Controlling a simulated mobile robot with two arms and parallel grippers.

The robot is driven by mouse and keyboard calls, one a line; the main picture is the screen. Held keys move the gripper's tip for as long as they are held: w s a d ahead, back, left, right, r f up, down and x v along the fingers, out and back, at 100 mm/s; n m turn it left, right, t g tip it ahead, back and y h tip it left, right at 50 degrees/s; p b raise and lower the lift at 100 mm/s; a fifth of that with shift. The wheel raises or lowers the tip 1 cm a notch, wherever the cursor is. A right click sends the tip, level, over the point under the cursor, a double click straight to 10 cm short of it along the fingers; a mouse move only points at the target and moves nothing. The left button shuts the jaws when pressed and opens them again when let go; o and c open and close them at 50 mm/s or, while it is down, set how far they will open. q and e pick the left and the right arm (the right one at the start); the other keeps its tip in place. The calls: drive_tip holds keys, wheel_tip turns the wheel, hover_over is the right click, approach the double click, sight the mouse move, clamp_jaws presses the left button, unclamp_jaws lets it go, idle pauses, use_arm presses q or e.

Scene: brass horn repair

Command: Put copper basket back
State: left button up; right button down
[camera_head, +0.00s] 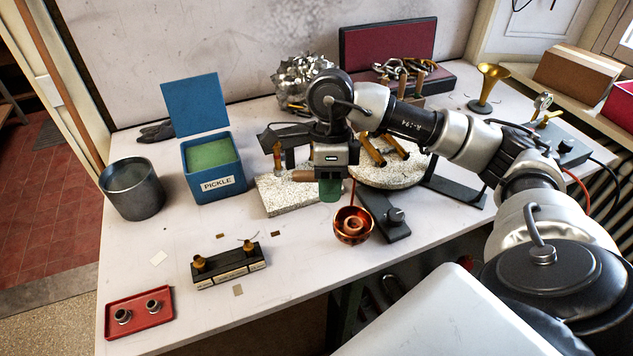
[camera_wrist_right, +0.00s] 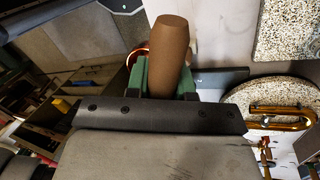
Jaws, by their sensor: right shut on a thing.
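The copper basket (camera_head: 353,226) is a round copper bowl with a thin upright stem, and a ring-shaped piece shows inside it. My right gripper (camera_head: 330,188), with green fingers, is shut on its brown handle (camera_head: 302,175). The basket hangs to the right of the fingers, near the front of the bench; I cannot tell whether it touches anything below. In the right wrist view the brown handle (camera_wrist_right: 171,55) is between the green fingers (camera_wrist_right: 163,77), and a copper rim (camera_wrist_right: 137,53) shows partly behind them. My left gripper is in neither view.
A blue PICKLE box (camera_head: 213,186) stands open, with green inside, left of my arm. A grey pot (camera_head: 132,190) is further left. A pale speckled slab (camera_head: 270,197), a dark tool (camera_head: 390,222), a black block (camera_head: 228,268) and a red tray (camera_head: 138,309) lie around.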

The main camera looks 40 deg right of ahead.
drive_tip(key=w+a+f+p, duration=0.1)
drive_tip(key=w+f, duration=0.2)
drive_tip(key=w+f+p, duration=0.1)
drive_tip(key=w+f, duration=0.3)
drive_tip(key=w+a+f+p, duration=0.1)
drive_tip(key=w+f, duration=0.2)
drive_tip(key=w, duration=0.1)
drive_tip(key=shift+a+f+p, duration=0.2)
drive_tip(key=shift+a+p, duration=0.1)
drive_tip(key=shift+f, duration=0.1)
drive_tip(key=c, duration=1)
unclamp_jaws()
drive_tip(key=shift+s, duration=0.1)
